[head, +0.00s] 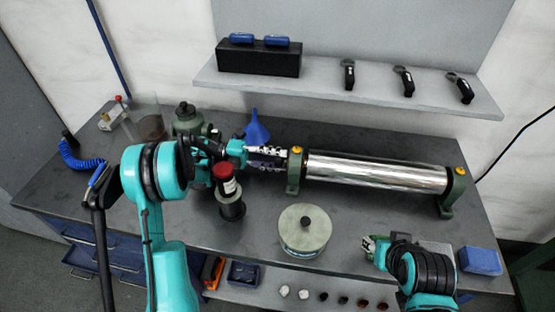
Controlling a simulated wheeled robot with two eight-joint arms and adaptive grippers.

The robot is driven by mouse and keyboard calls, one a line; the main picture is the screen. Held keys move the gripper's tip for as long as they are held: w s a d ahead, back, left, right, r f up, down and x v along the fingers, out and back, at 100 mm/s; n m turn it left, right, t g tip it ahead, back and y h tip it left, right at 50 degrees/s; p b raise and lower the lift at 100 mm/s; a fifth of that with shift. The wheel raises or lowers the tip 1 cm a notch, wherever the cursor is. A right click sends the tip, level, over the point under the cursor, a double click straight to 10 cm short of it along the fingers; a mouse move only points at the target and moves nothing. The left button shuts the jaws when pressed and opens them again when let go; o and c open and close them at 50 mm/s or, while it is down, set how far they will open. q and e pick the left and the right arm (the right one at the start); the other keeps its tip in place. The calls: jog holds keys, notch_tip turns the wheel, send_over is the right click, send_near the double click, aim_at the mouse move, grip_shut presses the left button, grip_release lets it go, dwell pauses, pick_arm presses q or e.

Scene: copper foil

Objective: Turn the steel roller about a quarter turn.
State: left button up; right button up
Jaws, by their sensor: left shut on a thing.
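The steel roller (375,172) lies level, shiny and bare, between two green bearing stands with yellow caps, the left stand (295,172) and the right stand (452,193). My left gripper (277,157) reaches in from the left, just outside the left stand. It is shut on the roller's left end, which its fingers mostly hide. My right gripper (372,248) is low at the right front, apart from the roller. Its fingers are too small to tell open from shut.
A dark bottle with a red cap (225,172) stands beside my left forearm. A round lidded tin (304,232) sits in front of the roller. A blue block (479,261) is at the right front. A blue funnel (257,130) stands behind. A shelf (325,88) hangs above.

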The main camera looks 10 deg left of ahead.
pick_arm(q)
jog(key=o, duration=1.2)
jog(key=shift+c, duration=0.2)
jog(key=a, duration=0.7)
jog(key=shift+a, duration=0.25)
